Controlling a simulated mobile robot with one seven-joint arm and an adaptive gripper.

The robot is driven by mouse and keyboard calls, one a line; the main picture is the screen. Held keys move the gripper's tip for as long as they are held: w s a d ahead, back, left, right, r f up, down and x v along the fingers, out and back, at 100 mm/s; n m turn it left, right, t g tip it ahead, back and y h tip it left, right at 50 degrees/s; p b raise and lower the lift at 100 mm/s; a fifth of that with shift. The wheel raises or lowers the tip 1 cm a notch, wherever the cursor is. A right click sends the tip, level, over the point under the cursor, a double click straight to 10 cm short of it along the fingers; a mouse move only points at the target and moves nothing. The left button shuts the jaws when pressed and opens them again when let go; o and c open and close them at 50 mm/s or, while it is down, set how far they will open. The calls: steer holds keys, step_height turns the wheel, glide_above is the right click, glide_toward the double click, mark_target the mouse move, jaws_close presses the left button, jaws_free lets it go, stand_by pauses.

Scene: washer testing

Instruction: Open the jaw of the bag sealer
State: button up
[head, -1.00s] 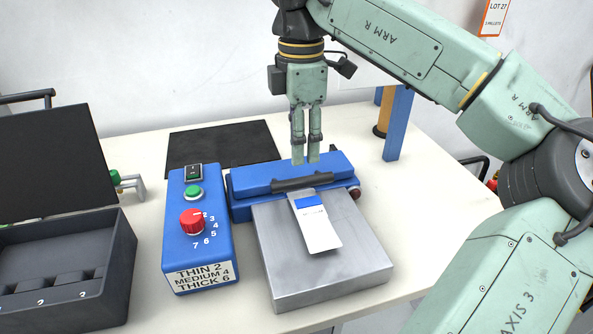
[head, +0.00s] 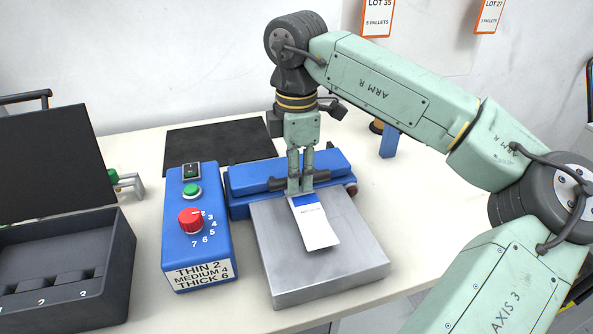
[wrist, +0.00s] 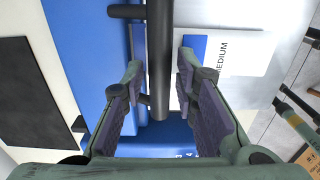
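The bag sealer (head: 240,187) is a blue unit on the table with its jaw lying flat. A black handle bar (head: 321,178) runs along the jaw's front. My gripper (head: 300,188) points down at the handle. In the wrist view my gripper (wrist: 160,70) is open, with the dark handle bar (wrist: 160,50) between its fingers and a gap visible on each side. A white bag (head: 317,229) with a blue band lies on the metal plate, its top end at the jaw; it reads MEDIUM in the wrist view (wrist: 235,55).
A blue control box (head: 185,250) with a red knob and green button stands left of the metal plate (head: 290,280). A dark open case (head: 60,270) is at far left. A black mat (head: 215,140) lies behind. The table's right side is mostly clear.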

jaws_close()
steer(key=shift+r, duration=0.1)
stand_by(0.5)
